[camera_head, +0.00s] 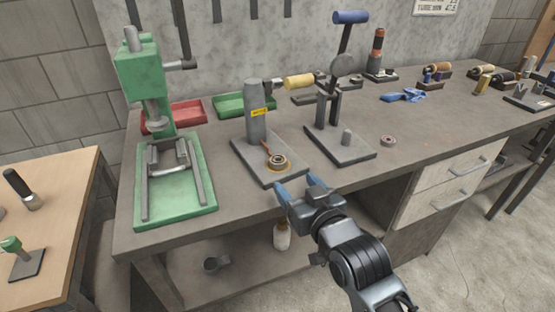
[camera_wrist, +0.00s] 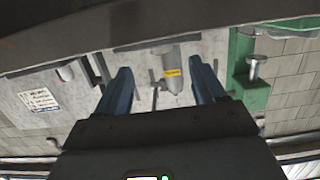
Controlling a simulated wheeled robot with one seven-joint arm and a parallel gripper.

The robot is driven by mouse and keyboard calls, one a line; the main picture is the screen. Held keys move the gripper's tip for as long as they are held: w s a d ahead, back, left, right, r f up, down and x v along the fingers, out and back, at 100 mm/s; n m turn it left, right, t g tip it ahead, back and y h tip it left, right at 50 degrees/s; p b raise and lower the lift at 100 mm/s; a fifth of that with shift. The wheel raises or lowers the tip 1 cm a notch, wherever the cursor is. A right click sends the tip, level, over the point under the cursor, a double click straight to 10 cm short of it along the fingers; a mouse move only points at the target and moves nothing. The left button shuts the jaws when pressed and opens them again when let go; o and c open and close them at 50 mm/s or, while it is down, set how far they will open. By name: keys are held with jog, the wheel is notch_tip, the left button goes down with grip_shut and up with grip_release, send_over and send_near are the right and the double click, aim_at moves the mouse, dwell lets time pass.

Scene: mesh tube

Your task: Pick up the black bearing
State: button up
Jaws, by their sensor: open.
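One ring-shaped bearing (camera_head: 277,161), dark with an orange-brown rim around it, lies on the base plate of the grey post press (camera_head: 255,115). A second, smaller grey-brown bearing (camera_head: 388,140) lies on the bench top to the right of the lever press. I cannot tell for sure from colour which one is the black bearing. My gripper (camera_head: 299,187) is open and empty at the bench's front edge, just in front of the post press plate and apart from both bearings. In the wrist view my two blue fingers (camera_wrist: 160,68) stand apart, and I make out no bearing there.
A green press (camera_head: 140,80) stands left. A lever press (camera_head: 340,150) stands right of the post press. Red (camera_head: 172,117) and green (camera_head: 243,104) trays lie behind. A blue cloth (camera_head: 403,95) and tools are farther right. Bare bench (camera_head: 420,125) surrounds the smaller bearing.

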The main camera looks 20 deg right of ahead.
aim_at(281, 165)
jog(key=shift+w+r, duration=0.25)
jog(key=shift+w, duration=0.25)
jog(key=shift+w+r, duration=0.2)
jog(key=shift+w, duration=0.3)
jog(key=w, duration=0.2)
jog(key=w+f, duration=0.1)
jog(key=w, duration=0.2)
jog(key=w+p, duration=0.1)
jog(key=w, duration=0.1)
jog(key=shift+w+f, duration=0.15)
jog(key=shift+f, duration=0.2)
jog(key=c, duration=1.2)
jog(key=shift+c, duration=0.2)
